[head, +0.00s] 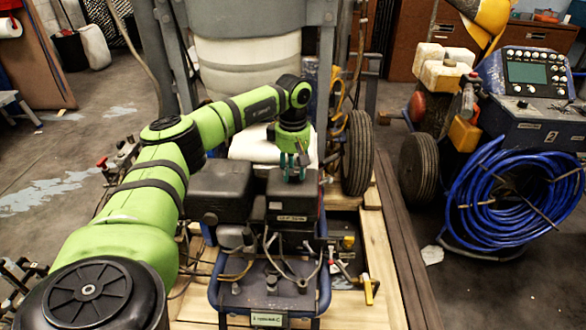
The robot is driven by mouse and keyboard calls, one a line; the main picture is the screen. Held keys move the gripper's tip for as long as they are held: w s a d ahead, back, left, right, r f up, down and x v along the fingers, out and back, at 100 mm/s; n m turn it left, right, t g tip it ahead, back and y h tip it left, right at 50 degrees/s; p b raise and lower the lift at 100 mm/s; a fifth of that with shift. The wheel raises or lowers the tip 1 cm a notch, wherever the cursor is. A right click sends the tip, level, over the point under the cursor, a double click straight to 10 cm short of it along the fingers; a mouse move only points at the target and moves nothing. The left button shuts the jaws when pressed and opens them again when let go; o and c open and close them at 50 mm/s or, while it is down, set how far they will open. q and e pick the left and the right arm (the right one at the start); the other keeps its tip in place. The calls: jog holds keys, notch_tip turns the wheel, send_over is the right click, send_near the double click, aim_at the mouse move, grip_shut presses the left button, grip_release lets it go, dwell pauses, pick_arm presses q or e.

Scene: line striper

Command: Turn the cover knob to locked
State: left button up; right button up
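My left arm comes in from the left, and its gripper (293,168) points down at the top of the black engine cover (292,193) on the line striper. The teal fingers are small here, and I cannot tell whether they are open or shut or whether they touch the cover. I cannot make out the cover knob; the gripper may hide it. A larger black housing (220,190) stands just left of the cover. My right gripper is not in view.
The striper stands on a wooden pallet (386,285), with cables and a yellow-handled valve (369,289) at its front. A black tire (357,153) is close behind on the right. Further right is a blue machine (540,125) with a coiled blue hose (510,195). The concrete floor at left is mostly clear.

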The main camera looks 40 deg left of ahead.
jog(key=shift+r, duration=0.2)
pick_arm(q)
jog(key=shift+r+n+p, duration=0.1)
jog(key=shift+n+p, duration=0.4)
jog(key=shift+p, duration=0.1)
jog(key=shift+n+p, duration=1.05)
jog(key=shift+n, duration=0.05)
jog(key=n+p, duration=0.3)
jog(key=n, duration=0.2)
jog(key=n+p, duration=0.4)
jog(key=n, duration=0.4)
jog(key=shift+n, duration=0.3)
jog(key=shift+n+p, duration=0.35)
jog(key=shift+n, duration=0.35)
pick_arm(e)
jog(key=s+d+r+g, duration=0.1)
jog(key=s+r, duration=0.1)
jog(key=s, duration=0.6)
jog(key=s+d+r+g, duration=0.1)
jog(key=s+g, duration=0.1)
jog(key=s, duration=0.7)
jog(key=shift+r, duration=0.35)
